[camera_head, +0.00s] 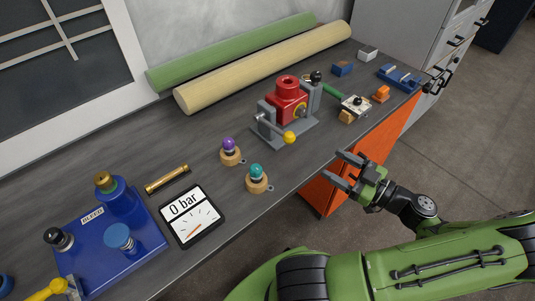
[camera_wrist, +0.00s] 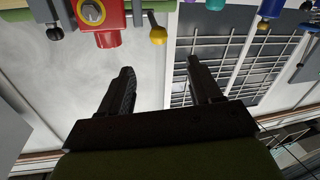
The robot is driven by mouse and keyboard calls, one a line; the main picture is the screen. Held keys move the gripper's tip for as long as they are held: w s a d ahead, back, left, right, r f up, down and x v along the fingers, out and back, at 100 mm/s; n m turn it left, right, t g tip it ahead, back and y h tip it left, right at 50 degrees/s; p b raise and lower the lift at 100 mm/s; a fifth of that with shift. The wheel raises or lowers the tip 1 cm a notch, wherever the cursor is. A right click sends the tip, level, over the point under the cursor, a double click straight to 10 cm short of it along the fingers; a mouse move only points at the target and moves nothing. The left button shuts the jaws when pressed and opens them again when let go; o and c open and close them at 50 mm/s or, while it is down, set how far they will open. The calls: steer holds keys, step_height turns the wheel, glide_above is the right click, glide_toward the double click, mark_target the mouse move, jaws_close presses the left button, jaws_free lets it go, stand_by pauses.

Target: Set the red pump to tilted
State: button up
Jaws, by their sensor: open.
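The red pump (camera_head: 289,99) stands upright in a grey bracket (camera_head: 270,124) on the dark workbench, right of the middle in the head view. A yellow ball knob (camera_head: 289,138) sits at its front and a black knob (camera_head: 316,76) behind it. My gripper (camera_head: 343,167) is open and empty, off the bench's front edge, to the right of and nearer than the pump. In the wrist view the red pump (camera_wrist: 108,38) shows at the top edge, cut off, with the yellow knob (camera_wrist: 158,35) beside it. The fingers (camera_wrist: 158,78) are apart with nothing between them.
Purple (camera_head: 229,145) and teal (camera_head: 257,171) knobs on wooden bases stand left of the pump. A gauge reading 0 bar (camera_head: 191,216) and a blue bleed unit (camera_head: 85,251) lie farther left. Rolls (camera_head: 265,65) line the wall. An orange cabinet (camera_head: 352,174) is under the bench.

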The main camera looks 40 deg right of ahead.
mark_target(289, 137)
steer(key=b+x, duration=0.1)
steer(key=x, duration=1.4)
steer(key=shift+w+d, duration=0.1)
steer(key=shift+w, duration=0.25)
jaws_close()
